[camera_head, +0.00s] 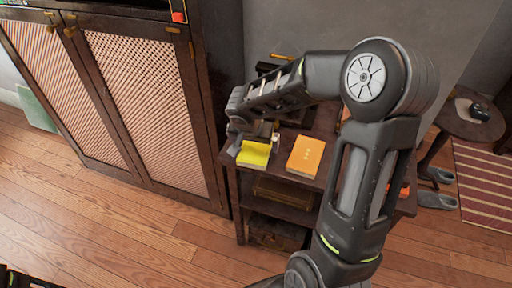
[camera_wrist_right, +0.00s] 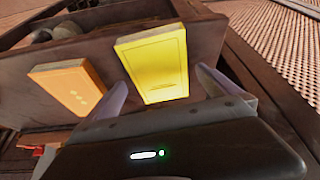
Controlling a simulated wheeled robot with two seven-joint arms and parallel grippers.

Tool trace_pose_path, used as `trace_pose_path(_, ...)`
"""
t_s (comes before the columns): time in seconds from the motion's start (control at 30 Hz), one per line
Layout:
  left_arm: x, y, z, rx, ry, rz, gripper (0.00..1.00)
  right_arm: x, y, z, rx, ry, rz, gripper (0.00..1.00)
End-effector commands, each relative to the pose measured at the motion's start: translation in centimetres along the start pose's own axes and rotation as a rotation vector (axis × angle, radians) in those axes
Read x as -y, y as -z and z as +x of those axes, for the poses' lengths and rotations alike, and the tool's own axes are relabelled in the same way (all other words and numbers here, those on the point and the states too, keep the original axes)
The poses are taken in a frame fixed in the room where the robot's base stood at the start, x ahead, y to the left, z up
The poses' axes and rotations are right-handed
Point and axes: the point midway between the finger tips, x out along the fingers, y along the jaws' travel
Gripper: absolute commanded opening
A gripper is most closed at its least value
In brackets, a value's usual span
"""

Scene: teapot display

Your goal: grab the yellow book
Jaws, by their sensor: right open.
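The yellow book (camera_head: 254,154) lies flat near the left front edge of the small dark table. In the right wrist view the yellow book (camera_wrist_right: 155,65) is between and just beyond my two fingers. My right gripper (camera_head: 246,128) is at the book's far side in the head view, partly hidden by its own wrist. In the right wrist view my right gripper (camera_wrist_right: 160,80) is open and holds nothing. Whether a finger touches the book cannot be told.
An orange book (camera_head: 306,157) lies right of the yellow one, with a gap between; it also shows in the wrist view (camera_wrist_right: 72,86). A dark cabinet (camera_head: 145,100) with woven doors stands close on the left. A round side table (camera_head: 465,123) is at the right. Wooden floor in front is clear.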

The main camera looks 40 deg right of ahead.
Motion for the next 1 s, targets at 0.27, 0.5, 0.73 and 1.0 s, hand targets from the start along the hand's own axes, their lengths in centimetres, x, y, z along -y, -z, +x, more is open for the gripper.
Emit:
trace_pose_path(0.27,0.0,0.0,-0.1,0.0,0.0,0.0,0.36,0.0,0.1,2.0,-0.001,0.001,0.0,1.0)
trace_pose_path(0.5,0.0,0.0,-0.1,0.0,0.0,0.0,0.36,0.0,0.1,2.0,-0.001,0.001,0.001,1.0)
trace_pose_path(0.73,0.0,0.0,-0.1,0.0,0.0,0.0,0.36,0.0,0.0,2.0,-0.001,0.0,0.001,1.0)
trace_pose_path(1.0,0.0,0.0,-0.1,0.0,0.0,0.0,0.36,0.0,0.0,2.0,-0.001,0.0,0.001,0.81)
